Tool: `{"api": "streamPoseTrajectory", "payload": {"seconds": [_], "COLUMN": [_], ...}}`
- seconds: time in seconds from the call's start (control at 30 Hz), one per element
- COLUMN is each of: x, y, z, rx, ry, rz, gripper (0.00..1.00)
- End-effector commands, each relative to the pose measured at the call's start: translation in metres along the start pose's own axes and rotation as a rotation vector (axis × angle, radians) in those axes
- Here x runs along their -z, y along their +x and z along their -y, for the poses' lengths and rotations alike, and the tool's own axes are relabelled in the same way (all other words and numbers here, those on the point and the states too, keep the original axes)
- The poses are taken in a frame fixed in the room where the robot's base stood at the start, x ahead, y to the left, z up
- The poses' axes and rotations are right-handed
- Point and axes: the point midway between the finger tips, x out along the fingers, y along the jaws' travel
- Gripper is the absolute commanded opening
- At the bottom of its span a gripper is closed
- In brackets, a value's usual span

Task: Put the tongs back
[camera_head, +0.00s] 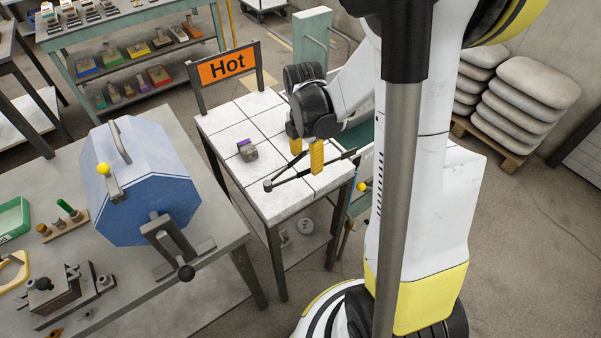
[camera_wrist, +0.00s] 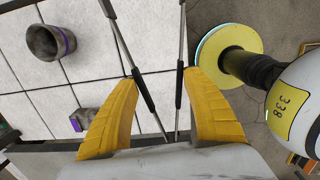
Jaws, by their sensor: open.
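The tongs (camera_head: 289,179) are thin and dark, with their two arms spread, over the front right part of the white tiled table (camera_head: 222,125). In the wrist view their black handles (camera_wrist: 142,91) run between my two yellow fingers, and the metal arms reach out past the fingertips. My gripper (camera_head: 306,162) is open above the table, its fingers (camera_wrist: 160,76) around the handles with gaps visible. I cannot tell whether the tongs rest on the tiles. The far ends of the tongs are out of the wrist view.
A grey cup with a purple band (camera_wrist: 50,43) and a small purple-marked block (camera_wrist: 84,119) stand on the tiles. An orange "Hot" sign (camera_head: 227,66) rises behind the table. A blue faceted drum (camera_head: 150,185) stands on the left bench. Bare tiles lie around the tongs.

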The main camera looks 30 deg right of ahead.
Motion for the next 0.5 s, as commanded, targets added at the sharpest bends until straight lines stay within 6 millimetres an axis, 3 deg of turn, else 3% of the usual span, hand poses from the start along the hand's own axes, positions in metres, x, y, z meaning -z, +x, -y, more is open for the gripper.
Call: {"api": "streamPoseTrajectory", "payload": {"seconds": [0.27, 0.5], "x": [0.011, 0.013], "y": [0.017, 0.051], "z": [-0.014, -0.013], "rx": [0.0, 0.0], "ry": [0.001, 0.001], "rz": [0.0, 0.0], "gripper": [0.54, 0.54]}}
